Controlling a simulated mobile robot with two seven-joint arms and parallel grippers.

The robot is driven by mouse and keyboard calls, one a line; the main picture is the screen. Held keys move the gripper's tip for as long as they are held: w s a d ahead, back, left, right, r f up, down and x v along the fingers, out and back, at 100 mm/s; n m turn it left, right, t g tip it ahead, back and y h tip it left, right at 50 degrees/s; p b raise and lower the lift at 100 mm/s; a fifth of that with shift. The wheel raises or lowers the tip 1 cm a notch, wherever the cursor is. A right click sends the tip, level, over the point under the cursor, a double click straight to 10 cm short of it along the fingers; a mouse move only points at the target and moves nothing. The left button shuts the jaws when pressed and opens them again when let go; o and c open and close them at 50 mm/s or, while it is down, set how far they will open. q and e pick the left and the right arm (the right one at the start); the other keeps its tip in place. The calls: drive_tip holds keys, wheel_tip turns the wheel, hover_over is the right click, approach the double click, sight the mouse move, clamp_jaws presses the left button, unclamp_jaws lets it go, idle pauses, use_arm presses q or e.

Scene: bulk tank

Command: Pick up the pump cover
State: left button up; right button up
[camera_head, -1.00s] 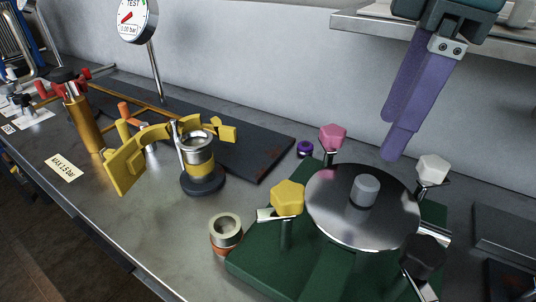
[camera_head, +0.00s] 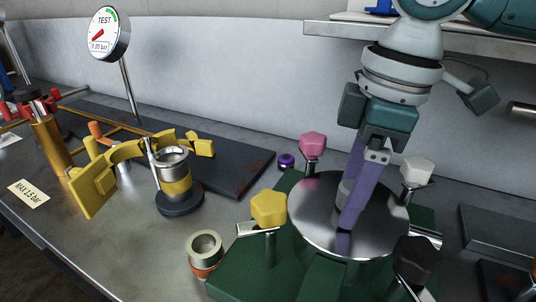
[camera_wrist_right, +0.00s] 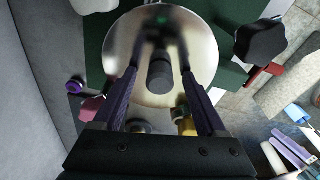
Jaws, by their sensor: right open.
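The pump cover (camera_head: 312,218) is a round shiny metal disc with a grey knob (camera_head: 343,191) at its middle. It lies on the green pump body (camera_head: 245,272). My right gripper (camera_head: 346,222) is over the cover with its purple fingers pointing down, open. In the right wrist view the knob (camera_wrist_right: 160,75) stands between the two separated fingertips, with a gap on each side. In the head view a finger hides part of the knob. My left gripper is not in view.
Clamp knobs ring the cover: yellow (camera_head: 269,208), pink (camera_head: 313,145), white (camera_head: 417,169) and black (camera_head: 415,258). A metal ring fitting (camera_head: 205,249) stands at the left. A wall shelf (camera_head: 325,30) is behind my right arm. A gauge (camera_head: 108,33) stands far left.

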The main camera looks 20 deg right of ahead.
clamp_jaws()
idle(0.6)
drive_tip(key=shift+r, duration=0.1)
